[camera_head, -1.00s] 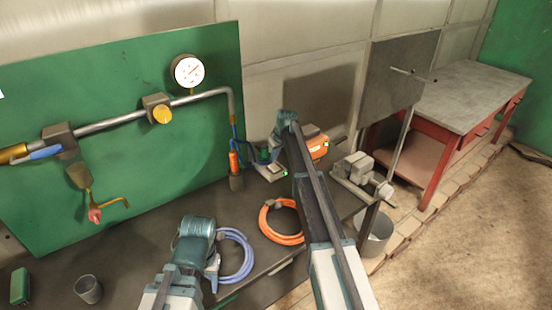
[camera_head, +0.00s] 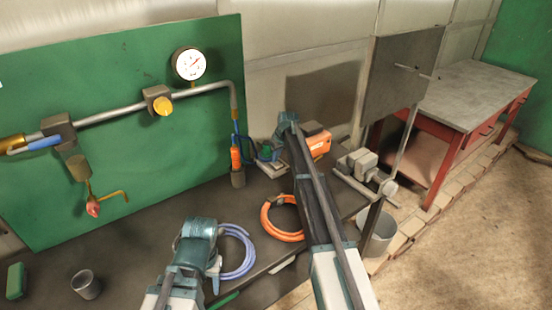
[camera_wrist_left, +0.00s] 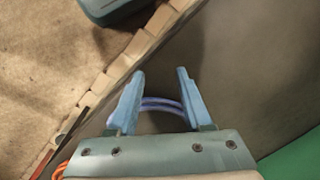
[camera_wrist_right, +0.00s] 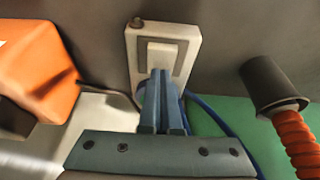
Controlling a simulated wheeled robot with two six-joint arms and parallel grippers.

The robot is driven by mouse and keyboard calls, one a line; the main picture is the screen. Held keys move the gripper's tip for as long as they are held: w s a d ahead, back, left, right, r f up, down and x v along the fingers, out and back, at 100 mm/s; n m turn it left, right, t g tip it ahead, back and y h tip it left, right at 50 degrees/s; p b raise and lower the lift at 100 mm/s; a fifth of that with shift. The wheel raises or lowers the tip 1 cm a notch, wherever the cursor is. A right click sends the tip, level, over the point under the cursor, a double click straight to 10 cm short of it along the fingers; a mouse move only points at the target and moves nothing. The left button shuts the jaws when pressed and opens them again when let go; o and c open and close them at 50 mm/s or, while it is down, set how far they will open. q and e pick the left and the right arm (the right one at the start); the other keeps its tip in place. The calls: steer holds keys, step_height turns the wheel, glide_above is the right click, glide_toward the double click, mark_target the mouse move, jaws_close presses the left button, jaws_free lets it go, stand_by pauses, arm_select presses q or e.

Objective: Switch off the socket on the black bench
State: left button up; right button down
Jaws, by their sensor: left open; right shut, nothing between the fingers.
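The socket (camera_wrist_right: 189,38) is a pale box with a raised rocker switch (camera_wrist_right: 162,55) and a small round lamp (camera_wrist_right: 137,22) that looks dark. It lies on the black bench (camera_head: 140,232), near the back, and shows in the head view (camera_head: 274,170). My right gripper (camera_wrist_right: 160,75) is shut and empty, its fingertips at the near end of the rocker. Whether they touch it I cannot tell. The fingers hide the socket's near end. My left gripper (camera_wrist_left: 158,82) is open and empty above the bench's front, near the blue hose coil (camera_wrist_left: 162,104).
An orange box (camera_wrist_right: 35,65) stands beside the socket, and an orange-handled tool in a dark holder (camera_wrist_right: 275,85) on its other side. An orange hose coil (camera_head: 283,236) lies in front. The green board (camera_head: 130,60) with pipes rises behind. A grey cup (camera_head: 87,285) stands front left.

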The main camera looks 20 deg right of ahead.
steer(key=shift+s, duration=0.1)
steer(key=shift+s+d, duration=0.35)
steer(key=shift+s, duration=0.35)
arm_select(q)
steer(key=shift+r, duration=0.1)
arm_select(e)
steer(key=shift+r, duration=0.1)
arm_select(q)
steer(key=shift+d+r+p, duration=0.15)
steer(key=shift+r+p, duration=0.65)
steer(key=shift+p, duration=0.1)
arm_select(e)
steer(key=shift+r, duration=0.8)
arm_select(q)
step_height(320, 180, up, 12)
steer(key=p, duration=1.1)
steer(key=shift+d+f+p, duration=0.2)
steer(key=shift+d+p, duration=0.15)
steer(key=shift+d, duration=0.1)
arm_select(e)
steer(key=v, duration=1.2)
steer(key=shift+w+r, duration=0.15)
steer(key=shift+w, duration=0.05)
